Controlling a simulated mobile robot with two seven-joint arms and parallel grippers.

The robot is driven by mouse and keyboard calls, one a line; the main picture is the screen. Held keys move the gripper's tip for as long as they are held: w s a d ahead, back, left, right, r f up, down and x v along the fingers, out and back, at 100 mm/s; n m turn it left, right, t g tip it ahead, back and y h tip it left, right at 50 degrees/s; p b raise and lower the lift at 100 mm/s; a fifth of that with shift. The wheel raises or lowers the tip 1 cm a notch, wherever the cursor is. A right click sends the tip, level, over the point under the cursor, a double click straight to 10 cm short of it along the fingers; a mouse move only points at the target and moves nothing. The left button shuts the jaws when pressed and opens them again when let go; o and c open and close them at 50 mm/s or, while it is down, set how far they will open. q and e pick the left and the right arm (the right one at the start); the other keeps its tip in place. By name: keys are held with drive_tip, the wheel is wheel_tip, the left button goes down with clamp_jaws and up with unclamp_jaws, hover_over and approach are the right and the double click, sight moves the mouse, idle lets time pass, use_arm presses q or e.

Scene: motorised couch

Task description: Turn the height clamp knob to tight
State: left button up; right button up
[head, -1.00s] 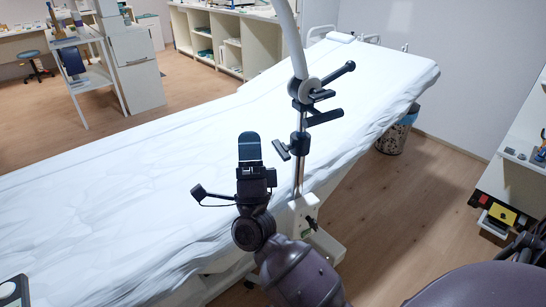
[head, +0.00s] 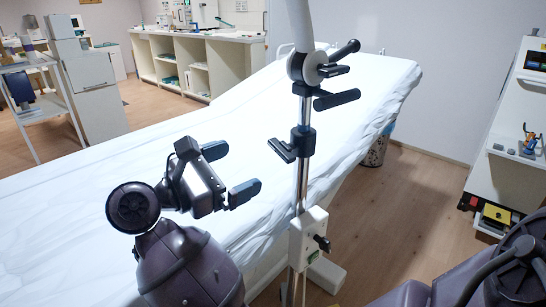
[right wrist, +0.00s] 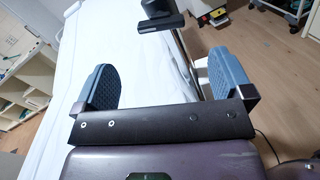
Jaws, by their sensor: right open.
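A chrome pole (head: 302,180) stands at the couch's near side. A black collar clamp (head: 303,141) on it has a bar-shaped knob (head: 282,150) pointing left and slightly tilted. I take this as the height clamp knob; its tightness cannot be told. In the right wrist view the knob (right wrist: 160,22) is ahead, beyond the fingertips and between them. My right gripper (head: 229,171) is open and empty, left of the pole and lower than the knob, apart from both. My left gripper is not in view.
A white bracket (head: 308,237) with a black side knob (head: 322,243) holds the pole lower down. Black handles (head: 336,98) stick out above the collar. The white-sheeted couch (head: 120,180) lies behind. A trolley (head: 515,140) stands at right; floor between is clear.

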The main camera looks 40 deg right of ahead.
sight(277, 151)
drive_tip(key=d, duration=0.6)
drive_tip(key=s+d, duration=0.1)
drive_tip(key=d, duration=0.2)
drive_tip(key=shift+d, duration=0.4)
drive_tip(key=shift+d+b, duration=0.3)
drive_tip(key=shift+d, duration=0.15)
